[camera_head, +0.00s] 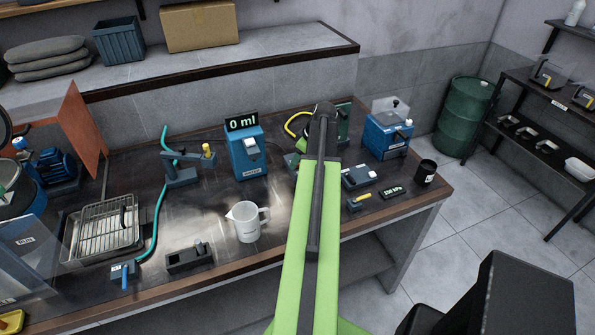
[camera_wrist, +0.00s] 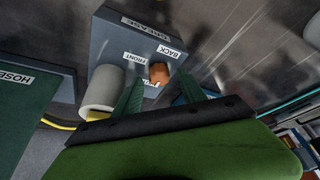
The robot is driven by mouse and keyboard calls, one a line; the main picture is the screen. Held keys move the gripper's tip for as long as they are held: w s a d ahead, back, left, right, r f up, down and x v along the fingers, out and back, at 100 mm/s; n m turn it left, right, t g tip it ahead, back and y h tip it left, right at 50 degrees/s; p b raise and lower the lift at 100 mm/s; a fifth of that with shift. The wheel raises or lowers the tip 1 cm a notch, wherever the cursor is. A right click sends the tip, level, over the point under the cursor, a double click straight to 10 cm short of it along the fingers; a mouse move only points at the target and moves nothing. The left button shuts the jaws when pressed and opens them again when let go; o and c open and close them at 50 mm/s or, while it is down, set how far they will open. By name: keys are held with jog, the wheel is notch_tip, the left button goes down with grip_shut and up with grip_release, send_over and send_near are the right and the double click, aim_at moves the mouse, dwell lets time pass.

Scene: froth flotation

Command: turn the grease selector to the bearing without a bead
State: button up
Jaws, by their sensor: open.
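In the wrist view a grey block labelled GREASE (camera_wrist: 112,45) carries white BACK and FRONT labels. A small orange-brown knob (camera_wrist: 158,71), likely the selector, sits beside these labels. My gripper (camera_wrist: 161,78) is open, with one green finger on each side of the knob. I cannot tell whether either finger touches it. In the head view my arm covers the grease block and most of the gripper. I cannot make out the bearings or any grease bead in either view.
In the head view a white jug (camera_head: 245,222), a blue unit reading 0 ml (camera_head: 247,155) and a blue machine (camera_head: 386,137) stand on the bench.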

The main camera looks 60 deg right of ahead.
jog(key=shift+w+f, duration=0.1)
jog(key=shift+f, duration=0.1)
grip_shut()
jog(key=shift+a, duration=0.2)
jog(key=shift+d, duration=0.1)
